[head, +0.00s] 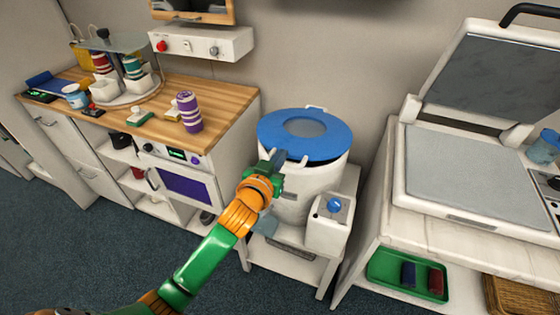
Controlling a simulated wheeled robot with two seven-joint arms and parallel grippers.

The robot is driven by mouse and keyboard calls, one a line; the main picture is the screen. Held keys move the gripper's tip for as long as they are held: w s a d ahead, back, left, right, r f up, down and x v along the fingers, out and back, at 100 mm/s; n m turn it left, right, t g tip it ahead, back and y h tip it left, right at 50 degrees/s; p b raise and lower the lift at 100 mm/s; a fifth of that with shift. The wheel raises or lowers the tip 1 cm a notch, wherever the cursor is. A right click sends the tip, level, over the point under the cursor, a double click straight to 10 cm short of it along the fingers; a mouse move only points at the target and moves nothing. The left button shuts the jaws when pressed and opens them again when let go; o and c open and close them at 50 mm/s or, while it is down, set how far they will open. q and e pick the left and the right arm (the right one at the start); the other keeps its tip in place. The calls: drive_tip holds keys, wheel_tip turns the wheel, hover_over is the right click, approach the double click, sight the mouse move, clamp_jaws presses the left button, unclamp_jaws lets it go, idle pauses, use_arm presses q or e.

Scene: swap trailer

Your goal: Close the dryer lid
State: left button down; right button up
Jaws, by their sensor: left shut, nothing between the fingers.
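The dryer (314,180) is a white drum on a low white stand in the middle of the head view. Its blue round lid (335,139) with a grey centre lies over the top of the drum. The lid looks nearly flat, but I cannot tell whether it sits fully down. My left gripper (275,160) is shut and empty at the lid's front left edge. I cannot tell whether it touches the lid. My left arm hides part of the drum's left side. My right gripper is not in view.
A white control box with a blue knob (334,205) sits at the drum's front right. A wooden-topped counter (222,95) with cups stands left. A large open press (470,175) stands right on a white bench. Dark carpet in front is free.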

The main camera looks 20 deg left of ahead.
use_arm(q)
drive_tip(key=shift+f, duration=0.85)
